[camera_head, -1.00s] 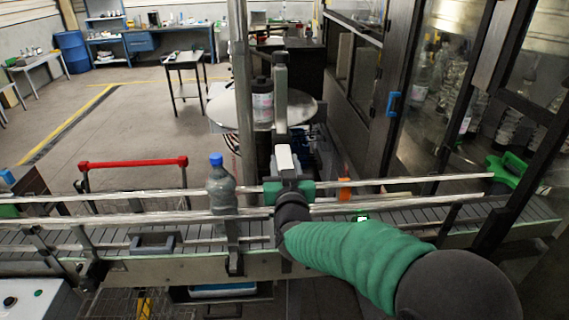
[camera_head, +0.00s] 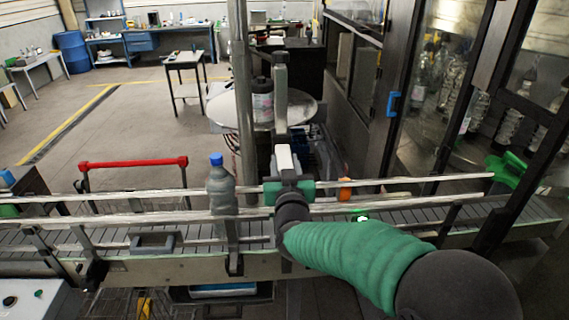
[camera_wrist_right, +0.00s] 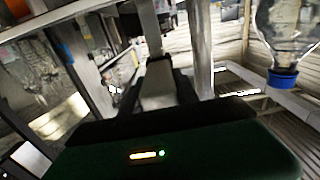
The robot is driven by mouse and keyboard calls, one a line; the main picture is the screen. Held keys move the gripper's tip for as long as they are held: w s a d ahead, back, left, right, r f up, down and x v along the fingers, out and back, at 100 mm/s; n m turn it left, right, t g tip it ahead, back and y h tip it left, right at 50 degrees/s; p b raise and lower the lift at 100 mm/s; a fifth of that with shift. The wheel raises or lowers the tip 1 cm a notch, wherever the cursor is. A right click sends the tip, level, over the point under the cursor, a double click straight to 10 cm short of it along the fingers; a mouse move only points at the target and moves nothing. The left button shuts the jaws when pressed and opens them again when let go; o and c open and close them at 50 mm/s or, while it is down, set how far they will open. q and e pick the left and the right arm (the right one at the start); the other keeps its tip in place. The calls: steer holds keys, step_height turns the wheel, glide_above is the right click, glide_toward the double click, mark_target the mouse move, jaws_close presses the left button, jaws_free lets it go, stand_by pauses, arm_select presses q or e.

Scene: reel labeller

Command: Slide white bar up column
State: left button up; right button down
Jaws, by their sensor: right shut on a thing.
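The white bar (camera_head: 284,158) stands out just beyond my right gripper (camera_head: 287,175), behind the conveyor rails. In the right wrist view, the bar (camera_wrist_right: 158,86) shows as a pale block between the dark fingers of the right gripper (camera_wrist_right: 159,92), which is shut on it. A tall grey metal column (camera_head: 243,90) rises just left of the bar. How the bar joins the column is hidden by my gripper and arm. My left gripper is not in view.
The conveyor (camera_head: 400,224) with pale guide rails crosses in front. A clear bottle with a blue cap (camera_head: 222,185) stands on it, close left of my gripper. A round plate (camera_head: 302,108) carrying a reel (camera_head: 262,103) lies behind. A glass-doored cabinet (camera_head: 440,90) bounds the right.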

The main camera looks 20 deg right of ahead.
step_height(320, 180, up, 14)
steer(key=p, duration=0.8)
steer(key=shift+r+p, duration=0.25)
steer(key=shift+p, duration=0.15)
steer(key=c, duration=1.3)
jaws_free()
steer(key=o, duration=0.4)
steer(key=shift+f, duration=0.2)
steer(key=shift+b+v, duration=0.7)
steer(key=shift+v, duration=7.65)
